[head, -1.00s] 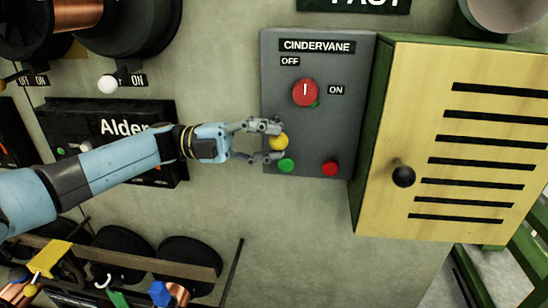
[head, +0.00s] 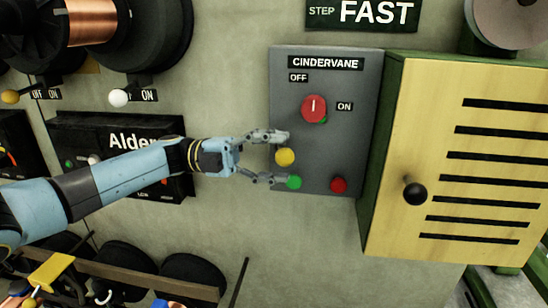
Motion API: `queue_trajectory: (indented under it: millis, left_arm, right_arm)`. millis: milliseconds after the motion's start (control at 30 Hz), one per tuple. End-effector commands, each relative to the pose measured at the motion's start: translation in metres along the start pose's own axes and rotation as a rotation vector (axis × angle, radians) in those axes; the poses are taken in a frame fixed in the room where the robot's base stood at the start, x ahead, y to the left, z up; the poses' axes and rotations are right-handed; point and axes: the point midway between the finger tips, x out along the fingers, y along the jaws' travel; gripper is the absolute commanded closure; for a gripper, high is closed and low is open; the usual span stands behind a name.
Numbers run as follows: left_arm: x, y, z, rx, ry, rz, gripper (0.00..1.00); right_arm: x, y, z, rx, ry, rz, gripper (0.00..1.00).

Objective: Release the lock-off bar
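No part in view is marked as a lock-off bar. A grey panel (head: 345,155) labelled CINDERVANE carries a red rotary knob (head: 313,108) with a white mark, between OFF and ON labels. Below it are a yellow knob (head: 285,157), a green button (head: 294,183) and a red button (head: 338,185). My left gripper (head: 287,158) is open at the panel's left edge, its fingers above and below the yellow knob. Whether they touch it I cannot tell. The lower fingertip is beside the green button. My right gripper is not in view.
A yellow slatted cabinet door (head: 445,160) with a black knob (head: 414,193) stands to the right of the panel. Spools (head: 130,30) and white (head: 119,98) and yellow (head: 10,97) ball-ended levers are at the upper left. A black Alder panel (head: 95,125) is behind my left arm.

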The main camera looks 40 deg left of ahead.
Motion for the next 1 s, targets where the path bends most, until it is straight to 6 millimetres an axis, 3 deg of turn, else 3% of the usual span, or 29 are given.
queue_trajectory:
  millis: [167,267,700,1000]
  left_arm:
    - [-0.003,0.000,0.000,0.000,0.000,0.000,0.45]
    - [-0.015,0.000,0.001,-0.001,-0.001,0.003,0.45]
    - [-0.104,0.000,0.001,-0.001,-0.003,0.001,0.45]
    - [-0.121,0.000,0.000,0.001,0.000,0.000,0.45]
  right_arm:
    - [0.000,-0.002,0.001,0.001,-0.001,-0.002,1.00]
    - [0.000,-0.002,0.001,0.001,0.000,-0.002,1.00]
    - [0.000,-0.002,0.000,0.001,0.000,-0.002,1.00]
    - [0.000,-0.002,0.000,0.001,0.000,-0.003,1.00]
